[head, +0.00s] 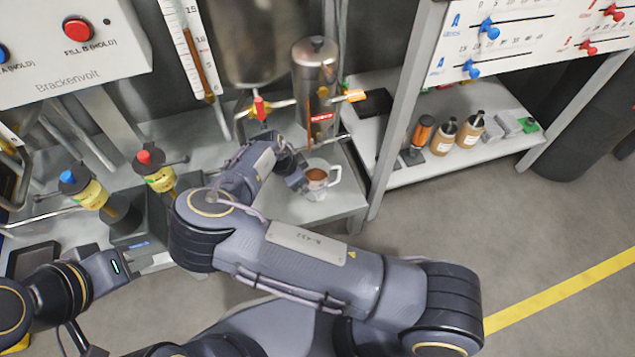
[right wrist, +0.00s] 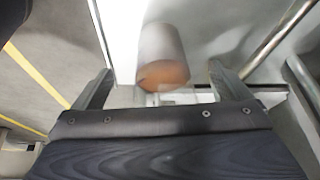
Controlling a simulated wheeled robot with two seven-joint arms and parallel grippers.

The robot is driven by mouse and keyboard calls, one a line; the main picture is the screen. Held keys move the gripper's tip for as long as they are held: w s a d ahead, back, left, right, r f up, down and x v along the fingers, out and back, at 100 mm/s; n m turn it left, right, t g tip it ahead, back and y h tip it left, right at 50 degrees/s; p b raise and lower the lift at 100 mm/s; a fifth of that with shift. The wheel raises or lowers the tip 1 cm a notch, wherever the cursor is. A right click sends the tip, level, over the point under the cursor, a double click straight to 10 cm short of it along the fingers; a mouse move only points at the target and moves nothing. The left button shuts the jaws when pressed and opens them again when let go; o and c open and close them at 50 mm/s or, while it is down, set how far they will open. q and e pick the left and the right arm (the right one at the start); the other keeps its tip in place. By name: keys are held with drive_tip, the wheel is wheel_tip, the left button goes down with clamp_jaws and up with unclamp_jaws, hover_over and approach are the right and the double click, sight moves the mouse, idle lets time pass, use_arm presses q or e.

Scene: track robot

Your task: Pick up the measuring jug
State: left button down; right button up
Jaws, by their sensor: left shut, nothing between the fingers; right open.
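The measuring jug (head: 317,180) is a small clear cup with brown contents and a handle on its right. It stands on the grey metal bench below the steel vessels. My right gripper (head: 297,172) is at the jug's left side in the head view, partly hidden by its own wrist. My left gripper (head: 150,262) is shut and empty at the lower left, by the bench's front edge.
A steel cylinder (head: 315,75) with a tap stands behind the jug. Blue-topped (head: 90,190) and red-topped (head: 153,168) valves stand to the left. A shelf (head: 400,172) with several bottles is at the right. Bare bench lies in front of the jug.

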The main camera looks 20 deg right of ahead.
sight(317, 172)
drive_tip(key=d, duration=0.1)
drive_tip(key=w+d+b, duration=0.1)
drive_tip(key=d, duration=0.1)
drive_tip(key=d+f+b, duration=0.1)
drive_tip(key=d, duration=0.1)
drive_tip(key=shift+w+f, duration=0.1)
drive_tip(key=shift+w, duration=0.05)
drive_tip(key=shift+c, duration=0.3)
drive_tip(key=c, duration=1.4)
drive_tip(key=shift+r, duration=0.2)
